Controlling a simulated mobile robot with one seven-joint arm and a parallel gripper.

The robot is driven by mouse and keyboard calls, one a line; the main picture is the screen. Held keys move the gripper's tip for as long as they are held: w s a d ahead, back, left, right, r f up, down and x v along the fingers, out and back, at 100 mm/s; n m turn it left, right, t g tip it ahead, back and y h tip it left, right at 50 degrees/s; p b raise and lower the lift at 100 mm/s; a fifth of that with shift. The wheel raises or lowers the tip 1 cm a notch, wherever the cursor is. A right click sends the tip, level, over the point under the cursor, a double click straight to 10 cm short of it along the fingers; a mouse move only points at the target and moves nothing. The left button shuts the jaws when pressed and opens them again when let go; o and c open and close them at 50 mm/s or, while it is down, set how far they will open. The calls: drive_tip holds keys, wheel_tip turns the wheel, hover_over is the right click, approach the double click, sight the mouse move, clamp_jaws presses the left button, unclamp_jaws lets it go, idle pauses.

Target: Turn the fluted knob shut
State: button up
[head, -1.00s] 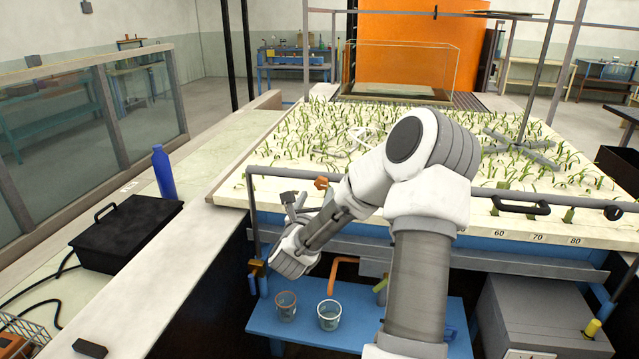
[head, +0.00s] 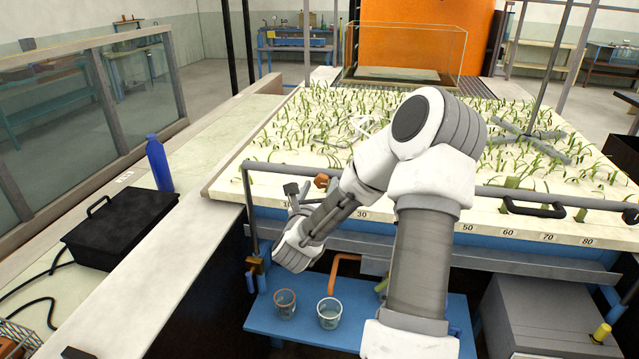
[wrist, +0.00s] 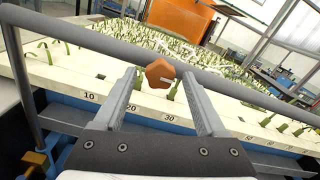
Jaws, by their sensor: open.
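The fluted knob (head: 321,181) is a small orange-brown lobed knob at the grey rail along the front of the planted bed. It also shows in the wrist view (wrist: 159,73), with a pale pointer mark at its right side. My gripper (head: 298,189) is open and empty. In the wrist view its two grey fingers (wrist: 158,76) stand either side of the knob, with clear gaps on both sides. I cannot tell whether the knob is between the fingertips or just beyond them. My forearm hides part of the rail.
The grey rail (wrist: 110,42) crosses close to the fingers. Below, a blue bench (head: 262,322) holds two cups, one of them clear (head: 329,313). A blue bottle (head: 158,162) and black case (head: 120,232) stand on the left ledge. An orange pipe (head: 338,267) bends beneath the bed.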

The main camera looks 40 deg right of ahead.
idle(0.3)
clamp_jaws()
drive_tip(key=shift+n+b, duration=0.4)
drive_tip(key=shift+b, duration=0.05)
drive_tip(key=n+b, duration=0.2)
drive_tip(key=b, duration=0.1)
drive_tip(key=shift+f+n, duration=0.15)
drive_tip(key=shift+n, duration=0.25)
drive_tip(key=n+b, duration=0.5)
drive_tip(key=b, duration=0.1)
drive_tip(key=shift+b, duration=0.35)
drive_tip(key=n+b, duration=0.4)
drive_tip(key=shift+n, duration=0.4)
drive_tip(key=shift+r+n+b, duration=0.15)
drive_tip(key=shift+n+b, duration=0.6)
drive_tip(key=shift+n, duration=0.4)
drive_tip(key=shift+r+n+b, duration=0.1)
drive_tip(key=shift+n+b, duration=0.6)
drive_tip(key=shift+n, duration=0.45)
